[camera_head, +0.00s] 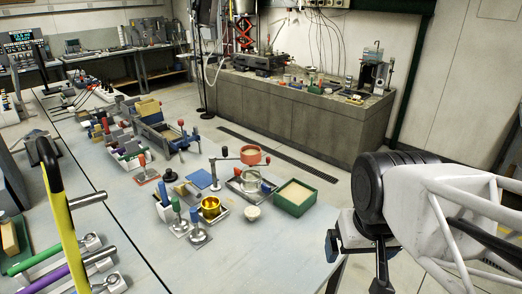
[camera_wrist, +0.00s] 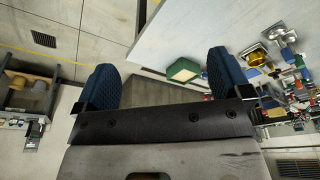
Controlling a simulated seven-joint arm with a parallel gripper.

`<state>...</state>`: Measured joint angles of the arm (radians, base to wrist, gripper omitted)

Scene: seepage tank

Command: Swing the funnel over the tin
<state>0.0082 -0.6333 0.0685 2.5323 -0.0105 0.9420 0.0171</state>
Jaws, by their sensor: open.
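A red-orange cup-shaped piece (camera_head: 250,155), which looks like the funnel, sits at the end of a dark horizontal arm from a post, behind a clear vessel (camera_head: 249,181). A gold round tin (camera_head: 210,207) stands in a tray to its lower left; it also shows in the wrist view (camera_wrist: 257,57). My gripper (camera_head: 338,246) is at the right, off the table's right edge and apart from both. In the wrist view my gripper (camera_wrist: 162,80) has its two blue fingers wide apart, with nothing between them held.
A green box with pale filling (camera_head: 295,196) stands between the gold tin and my gripper. Blue and red knobbed tools (camera_head: 177,217) and a small white bowl (camera_head: 252,213) stand nearby. The table's front right is bare.

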